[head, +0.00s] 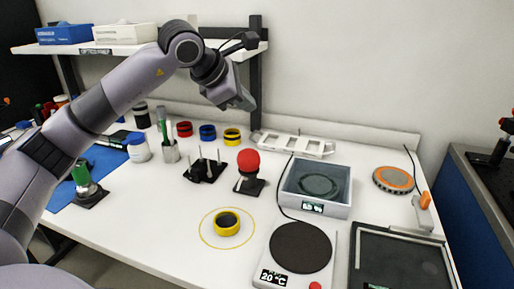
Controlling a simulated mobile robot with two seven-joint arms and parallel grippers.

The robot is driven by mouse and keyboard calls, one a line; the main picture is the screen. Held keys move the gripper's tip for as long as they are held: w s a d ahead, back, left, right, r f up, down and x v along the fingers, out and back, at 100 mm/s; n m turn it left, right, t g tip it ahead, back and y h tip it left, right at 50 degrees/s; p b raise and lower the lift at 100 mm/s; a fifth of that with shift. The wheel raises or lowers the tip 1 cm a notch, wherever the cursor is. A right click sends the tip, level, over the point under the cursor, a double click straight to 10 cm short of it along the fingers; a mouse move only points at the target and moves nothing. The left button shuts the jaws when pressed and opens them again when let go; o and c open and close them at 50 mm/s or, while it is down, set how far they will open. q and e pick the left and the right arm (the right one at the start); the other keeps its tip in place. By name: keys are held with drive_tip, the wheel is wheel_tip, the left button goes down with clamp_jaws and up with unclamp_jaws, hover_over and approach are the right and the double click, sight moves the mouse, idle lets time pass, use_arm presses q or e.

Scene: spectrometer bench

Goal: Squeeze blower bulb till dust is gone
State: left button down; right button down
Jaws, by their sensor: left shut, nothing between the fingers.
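A round red bulb (248,161), apparently the blower bulb, stands upright on a small black base (250,187) near the middle of the bench. A pale part shows under the bulb. My left gripper (244,103) is up in the air behind and above the bulb, pointing down to the right. It is apart from the bulb and shut, with nothing held. I cannot make out any dust on the bench or its things. My right gripper is not in view.
A yellow ring-shaped holder (227,222) sits inside a yellow circle. A grey box (322,208) and a hot plate (276,272) stand to the right. A black peg rack (205,170) is left of the bulb. A wall shelf (130,45) is at the back left.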

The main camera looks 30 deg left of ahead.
use_arm(q)
drive_tip(key=shift+s, duration=0.1)
idle(0.3)
drive_tip(key=b, duration=0.7)
hover_over(246, 154)
wheel_tip(246, 154, down, 8)
drive_tip(key=shift+r, duration=0.1)
drive_tip(key=shift+f, duration=0.5)
idle(1.1)
drive_tip(key=shift+f+b, duration=0.4)
drive_tip(key=shift+b, duration=0.05)
